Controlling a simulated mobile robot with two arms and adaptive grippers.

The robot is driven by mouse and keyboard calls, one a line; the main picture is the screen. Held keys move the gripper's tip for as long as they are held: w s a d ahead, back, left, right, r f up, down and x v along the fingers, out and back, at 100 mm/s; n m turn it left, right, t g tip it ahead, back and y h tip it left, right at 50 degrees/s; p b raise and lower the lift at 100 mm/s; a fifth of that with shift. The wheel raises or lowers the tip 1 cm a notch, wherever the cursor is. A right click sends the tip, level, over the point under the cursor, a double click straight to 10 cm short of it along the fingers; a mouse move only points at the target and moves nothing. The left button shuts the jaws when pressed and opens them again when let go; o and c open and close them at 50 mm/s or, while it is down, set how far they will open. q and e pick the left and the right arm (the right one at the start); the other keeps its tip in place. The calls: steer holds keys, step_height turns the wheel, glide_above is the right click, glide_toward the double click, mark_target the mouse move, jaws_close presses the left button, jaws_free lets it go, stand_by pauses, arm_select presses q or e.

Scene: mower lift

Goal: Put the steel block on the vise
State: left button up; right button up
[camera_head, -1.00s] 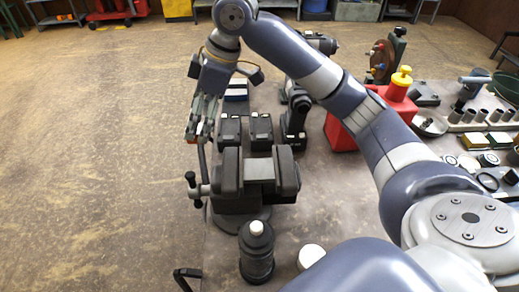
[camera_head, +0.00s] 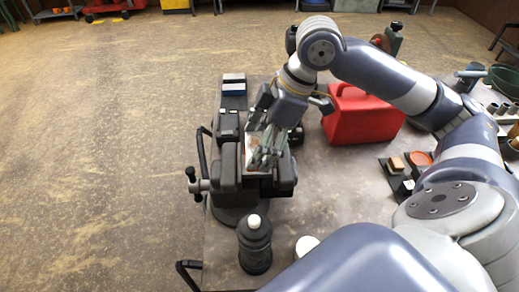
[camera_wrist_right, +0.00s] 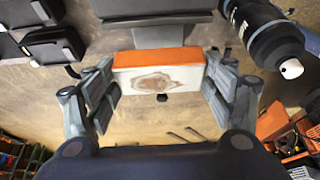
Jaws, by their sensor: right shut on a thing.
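The steel block (camera_wrist_right: 158,77) shows in the right wrist view with an orange side and a pale face bearing a brown stain. My right gripper (camera_wrist_right: 160,88) is shut on it, one finger at each end. In the head view the right gripper (camera_head: 264,150) is over the dark vise (camera_head: 228,172), and the block (camera_head: 254,148) is mostly hidden by the fingers. The vise also shows in the right wrist view (camera_wrist_right: 160,36), just beyond the block. I cannot tell whether the block touches the vise. My left gripper is not in view.
A black bottle (camera_head: 255,248) with a pale cap stands in front of the vise. A white round lid (camera_head: 306,247) is to its right. A red can (camera_head: 362,115) stands behind right. The table's left edge runs close beside the vise, with open floor beyond.

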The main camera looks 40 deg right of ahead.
steer(key=shift+f, duration=1.35)
steer(key=o, duration=1.4)
steer(key=shift+f, duration=0.15)
steer(key=v, duration=1.2)
steer(key=shift+a, duration=0.2)
